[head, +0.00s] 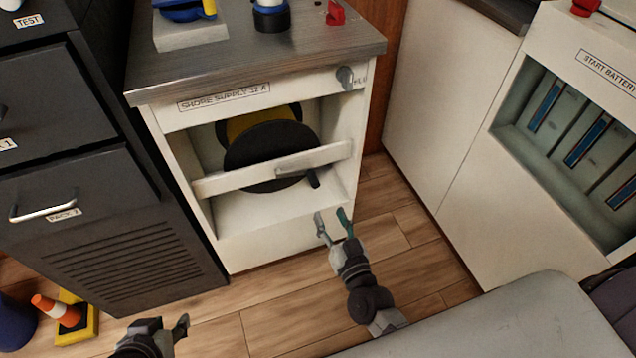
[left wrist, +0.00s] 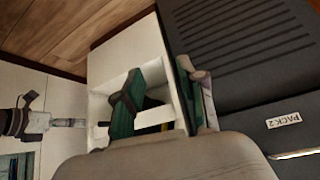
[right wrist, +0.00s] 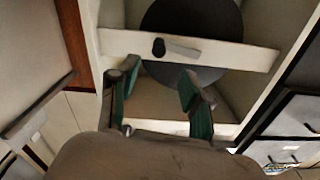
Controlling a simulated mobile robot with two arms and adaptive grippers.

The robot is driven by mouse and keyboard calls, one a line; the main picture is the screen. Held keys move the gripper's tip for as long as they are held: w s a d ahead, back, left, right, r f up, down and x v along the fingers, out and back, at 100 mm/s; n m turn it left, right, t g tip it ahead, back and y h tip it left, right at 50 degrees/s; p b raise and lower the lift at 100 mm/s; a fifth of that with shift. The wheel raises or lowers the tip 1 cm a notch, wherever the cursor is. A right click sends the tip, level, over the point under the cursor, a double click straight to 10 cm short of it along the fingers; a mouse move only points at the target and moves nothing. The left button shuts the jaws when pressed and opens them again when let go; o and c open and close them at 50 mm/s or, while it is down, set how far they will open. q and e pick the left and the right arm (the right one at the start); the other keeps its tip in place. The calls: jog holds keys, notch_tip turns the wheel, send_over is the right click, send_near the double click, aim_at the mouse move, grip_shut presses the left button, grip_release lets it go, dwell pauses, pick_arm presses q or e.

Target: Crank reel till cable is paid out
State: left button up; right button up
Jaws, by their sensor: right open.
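The reel (head: 262,145), a black disc with yellow behind it, sits inside the white cabinet marked SHORE SUPPLY 32 A. A white bar crosses in front of it and carries the grey crank arm (head: 295,171) with a dark knob (head: 313,179). In the right wrist view the knob (right wrist: 158,47) stands beyond the fingertips. My right gripper (head: 333,216) is open and empty, below the crank and apart from it. My left gripper (head: 165,329) is low, left of the right one; its fingers (left wrist: 158,82) are spread and empty. How much cable is wound is hidden.
A dark drawer cabinet (head: 75,150) stands left of the reel cabinet. A white unit with batteries (head: 570,120) is at the right. The wooden floor (head: 410,245) before the cabinet is mostly clear.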

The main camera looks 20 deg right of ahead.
aim_at(316, 187)
jog(key=w+b, duration=0.2)
jog(key=w, duration=0.8)
jog(key=shift+w+a, duration=0.15)
jog(key=shift+w, duration=0.5)
pick_arm(q)
jog(key=w+d+r+t+h, duration=0.2)
jog(key=w+d+r+t, duration=0.1)
jog(key=w+r+t, duration=0.3)
jog(key=shift+w+d+r, duration=0.25)
jog(key=shift+w+r, duration=0.55)
jog(key=shift+w, duration=0.15)
pick_arm(e)
grip_shut()
